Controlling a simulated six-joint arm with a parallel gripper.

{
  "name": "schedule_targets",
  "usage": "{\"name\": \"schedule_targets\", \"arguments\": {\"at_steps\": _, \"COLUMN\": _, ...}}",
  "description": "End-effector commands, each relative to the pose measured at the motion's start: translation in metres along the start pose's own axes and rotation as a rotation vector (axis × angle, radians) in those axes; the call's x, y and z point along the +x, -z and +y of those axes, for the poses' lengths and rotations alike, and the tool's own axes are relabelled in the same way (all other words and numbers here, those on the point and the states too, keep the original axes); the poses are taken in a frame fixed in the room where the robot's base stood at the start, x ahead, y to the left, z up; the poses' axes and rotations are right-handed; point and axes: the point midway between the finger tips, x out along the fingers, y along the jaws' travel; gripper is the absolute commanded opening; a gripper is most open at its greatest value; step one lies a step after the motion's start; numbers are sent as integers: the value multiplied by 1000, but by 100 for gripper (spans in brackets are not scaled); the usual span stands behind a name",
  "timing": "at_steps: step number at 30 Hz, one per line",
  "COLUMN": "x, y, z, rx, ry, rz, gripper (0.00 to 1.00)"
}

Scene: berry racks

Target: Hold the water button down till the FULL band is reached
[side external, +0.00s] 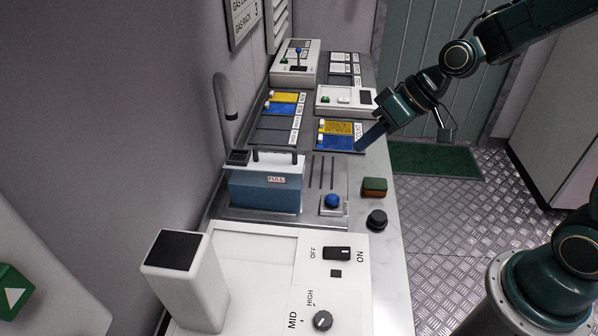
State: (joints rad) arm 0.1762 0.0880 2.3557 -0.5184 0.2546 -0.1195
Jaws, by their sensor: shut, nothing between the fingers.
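The water button (333,200) is a blue dome on a small pale base at the right of the metal tray (316,221). The clear tank (264,190) on that tray's left holds blue water, and its surface looks close to the FULL label (277,179). I cannot tell exactly whether it meets that band. My gripper (362,148) is shut and empty, above the right edge of the blue and yellow panel. It is behind and to the right of the button, apart from it. Nothing touches the button.
A green and brown block (375,187) and a black knob (376,219) sit right of the button. A white machine (335,285) with an OFF/ON switch and a dial stands in front. Panels and a white box (345,100) fill the counter behind. A dark spout (226,100) rises behind the tank.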

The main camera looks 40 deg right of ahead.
Motion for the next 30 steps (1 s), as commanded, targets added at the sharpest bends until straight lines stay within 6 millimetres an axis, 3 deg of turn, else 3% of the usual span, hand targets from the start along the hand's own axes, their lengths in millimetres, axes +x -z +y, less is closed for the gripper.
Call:
{"name": "schedule_targets", "arguments": {"at_steps": 9, "x": 43, "y": 10, "z": 12, "rx": 68, "ry": 105, "rz": 42, "gripper": 0}}
{"name": "schedule_targets", "arguments": {"at_steps": 15, "x": 61, "y": 13, "z": 18, "rx": 105, "ry": 146, "rz": 68, "gripper": 0}}
{"name": "schedule_targets", "arguments": {"at_steps": 30, "x": 68, "y": 15, "z": 21, "rx": 120, "ry": 164, "rz": 82, "gripper": 0}}
